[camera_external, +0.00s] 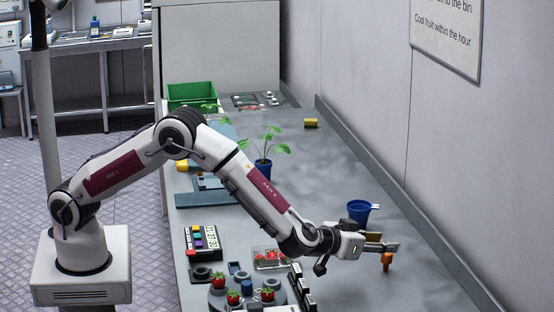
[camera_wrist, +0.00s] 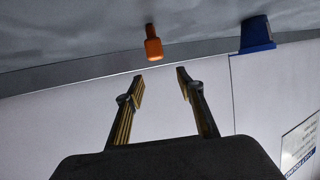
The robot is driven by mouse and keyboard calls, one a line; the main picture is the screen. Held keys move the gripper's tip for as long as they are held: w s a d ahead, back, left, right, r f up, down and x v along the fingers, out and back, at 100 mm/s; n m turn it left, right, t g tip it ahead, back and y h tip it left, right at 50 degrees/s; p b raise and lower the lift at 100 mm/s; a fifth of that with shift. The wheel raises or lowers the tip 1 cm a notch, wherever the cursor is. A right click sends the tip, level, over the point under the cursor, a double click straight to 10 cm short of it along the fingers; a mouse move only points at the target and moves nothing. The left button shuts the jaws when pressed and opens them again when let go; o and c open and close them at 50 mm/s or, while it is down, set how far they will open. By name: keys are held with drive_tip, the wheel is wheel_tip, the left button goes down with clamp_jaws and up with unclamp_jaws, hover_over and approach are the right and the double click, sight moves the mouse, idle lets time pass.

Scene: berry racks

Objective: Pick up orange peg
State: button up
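The orange peg (camera_external: 387,260) stands at the right part of the grey bench, with a wider head and a narrower lower end. In the wrist view, which appears upside down, the peg (camera_wrist: 153,48) is beyond the fingertips, closer to the left finger. My gripper (camera_external: 391,246) is near the peg in the external view and overlaps its top. In the wrist view my gripper (camera_wrist: 161,80) is open with nothing between its fingers. I cannot tell exactly how far the fingertips are from the peg.
A blue cup (camera_external: 360,213) stands behind my gripper; a blue object (camera_wrist: 257,35) shows beside the peg in the wrist view. The wall (camera_external: 450,180) runs along the right.

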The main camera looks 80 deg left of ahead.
sight(383, 254)
drive_tip(key=shift+f, duration=0.15)
wheel_tip(383, 254, down, 3)
drive_tip(key=shift+f, duration=0.15)
drive_tip(key=shift+x, duration=0.9)
drive_tip(key=shift+w+a+f, duration=0.2)
drive_tip(key=shift+w+a, duration=0.05)
drive_tip(key=shift+w, duration=0.25)
drive_tip(key=c, duration=0.9)
